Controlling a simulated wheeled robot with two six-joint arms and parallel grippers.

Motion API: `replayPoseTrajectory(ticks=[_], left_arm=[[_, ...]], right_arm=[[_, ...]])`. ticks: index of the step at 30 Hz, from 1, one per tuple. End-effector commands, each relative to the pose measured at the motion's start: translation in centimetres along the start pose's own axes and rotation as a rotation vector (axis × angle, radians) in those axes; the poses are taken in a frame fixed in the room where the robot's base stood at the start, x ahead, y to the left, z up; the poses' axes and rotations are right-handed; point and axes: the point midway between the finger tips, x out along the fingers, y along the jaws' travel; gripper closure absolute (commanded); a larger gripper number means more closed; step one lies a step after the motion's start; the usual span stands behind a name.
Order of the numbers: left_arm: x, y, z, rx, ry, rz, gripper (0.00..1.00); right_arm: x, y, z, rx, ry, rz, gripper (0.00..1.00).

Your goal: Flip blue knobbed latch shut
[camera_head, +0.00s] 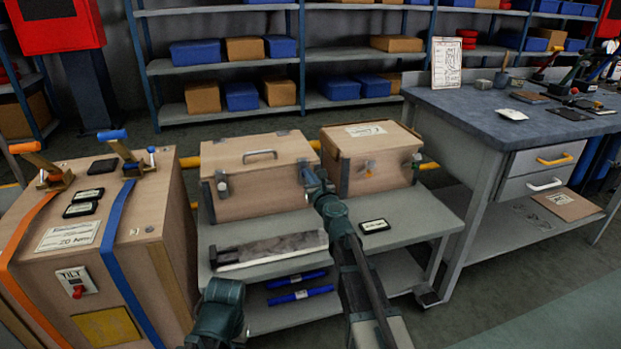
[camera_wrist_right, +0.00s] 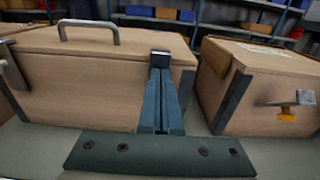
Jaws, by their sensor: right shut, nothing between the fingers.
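A wooden chest (camera_head: 258,190) with a handle on its lid stands on the grey bench; it also shows in the wrist view (camera_wrist_right: 75,85). My right gripper (camera_head: 308,176) is at the right end of this chest's front. Its fingers (camera_wrist_right: 160,85) are shut and empty, pointing at the front near the lid seam. A dark metal fitting (camera_wrist_right: 160,54) shows just above the fingertips; any latch body or blue knob below it is hidden behind them. A grey latch (camera_head: 222,185) is on the chest's left front. My left gripper is not in view.
A second wooden chest (camera_head: 368,160) stands to the right, with an orange-knobbed latch (camera_wrist_right: 287,113). A long metal bar (camera_head: 268,249) and a dark label (camera_head: 374,225) lie on the bench. A strapped crate (camera_head: 95,250) stands at left, a worktable (camera_head: 470,105) at right.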

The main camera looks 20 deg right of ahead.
Motion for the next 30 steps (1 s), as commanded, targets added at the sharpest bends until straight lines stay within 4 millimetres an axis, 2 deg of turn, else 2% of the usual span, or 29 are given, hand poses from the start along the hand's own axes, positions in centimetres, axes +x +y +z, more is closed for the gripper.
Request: replayPoseTrajectory(ticks=[7,22,30], left_arm=[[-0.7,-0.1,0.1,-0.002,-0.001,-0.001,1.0],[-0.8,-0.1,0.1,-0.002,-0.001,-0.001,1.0],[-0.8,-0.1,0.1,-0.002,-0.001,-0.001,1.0]], right_arm=[[0.9,0.0,0.7,0.0,0.001,0.0,1.0],[0.9,0.0,0.8,0.0,0.001,0.0,1.0],[-0.3,0.0,0.8,0.0,0.001,0.0,1.0]])
